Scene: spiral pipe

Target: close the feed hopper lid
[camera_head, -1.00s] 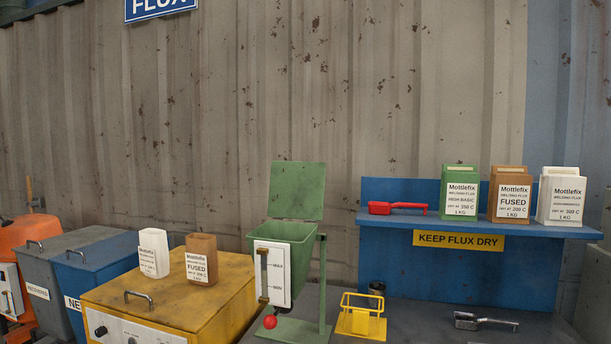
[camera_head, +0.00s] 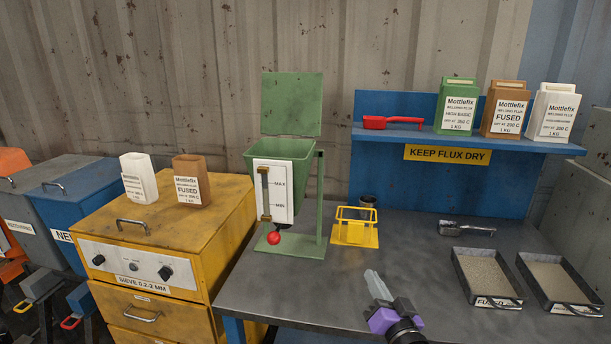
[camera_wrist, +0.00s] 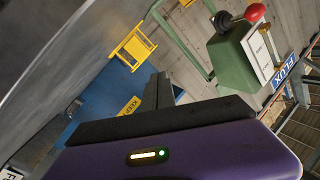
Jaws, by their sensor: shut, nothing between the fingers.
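The green feed hopper (camera_head: 297,165) stands on a green stand on the dark table in the head view. Its lid (camera_head: 291,104) is open and stands upright behind the hopper's mouth. A white MAX/MIN gauge plate and a red ball knob (camera_head: 274,238) are on the front. My gripper (camera_head: 374,285) is low over the table front, to the right of the hopper and apart from it; its fingers are shut with nothing between them. In the wrist view the shut fingers (camera_wrist: 158,90) show at centre, with the hopper (camera_wrist: 232,65) tilted at upper right; the lid is not clearly visible there.
A yellow bracket (camera_head: 356,232) stands right of the hopper. A blue shelf (camera_head: 460,138) holds flux boxes and a red scoop (camera_head: 392,122). A metal scoop (camera_head: 466,228) and two trays (camera_head: 487,277) lie at right. A yellow cabinet (camera_head: 185,222) stands left.

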